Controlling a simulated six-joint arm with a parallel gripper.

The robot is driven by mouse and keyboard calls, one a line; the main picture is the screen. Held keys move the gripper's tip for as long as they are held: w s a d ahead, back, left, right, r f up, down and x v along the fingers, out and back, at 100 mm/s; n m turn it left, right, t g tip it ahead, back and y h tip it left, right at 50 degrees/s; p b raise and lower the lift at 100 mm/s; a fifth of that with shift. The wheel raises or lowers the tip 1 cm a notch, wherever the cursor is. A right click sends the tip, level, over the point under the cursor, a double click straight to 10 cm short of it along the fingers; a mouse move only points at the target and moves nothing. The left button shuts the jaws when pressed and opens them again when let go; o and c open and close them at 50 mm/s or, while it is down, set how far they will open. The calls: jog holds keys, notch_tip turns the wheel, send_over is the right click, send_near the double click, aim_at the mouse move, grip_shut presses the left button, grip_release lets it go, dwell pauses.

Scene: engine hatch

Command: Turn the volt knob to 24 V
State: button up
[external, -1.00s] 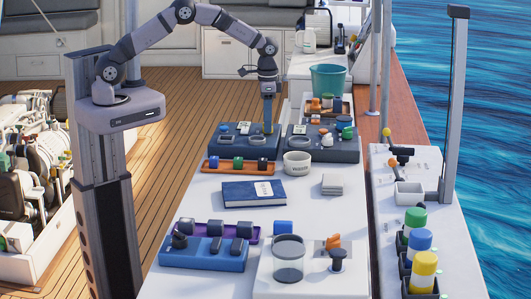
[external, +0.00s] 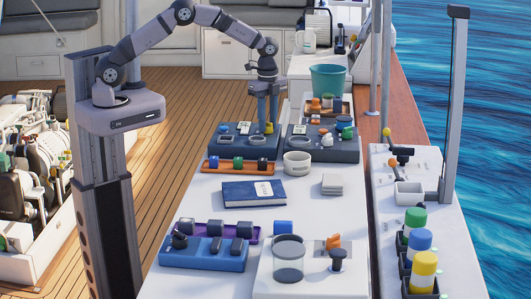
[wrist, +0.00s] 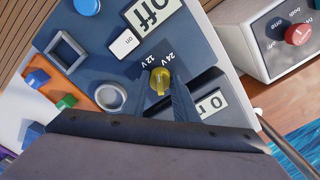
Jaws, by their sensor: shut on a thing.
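The volt knob (wrist: 159,82) is a small yellow knob on a dark blue panel (wrist: 118,72). White "12 V" and "24 V" labels are printed just above it in the wrist view, with 24 V on the right. My gripper (wrist: 162,92) points down with one finger on each side of the knob, shut on it. In the external view the gripper (external: 269,127) stands over the left rear panel, and a bit of yellow shows between the fingertips. The knob's exact pointing direction is hard to read.
The panel also carries an "Off" display (wrist: 153,12), a white "on" key (wrist: 124,43), a grey ring (wrist: 110,97) and a square frame (wrist: 67,52). Another display (wrist: 212,103) lies right of the knob. A box with a red knob (wrist: 298,34) stands at the upper right.

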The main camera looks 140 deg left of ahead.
jog(key=m, duration=0.5)
jog(key=shift+w+a+r, duration=0.1)
jog(key=shift+m, duration=0.3)
jog(key=o, duration=1.1)
jog(key=shift+r+b, duration=1.25)
jog(key=shift+r, duration=2.4)
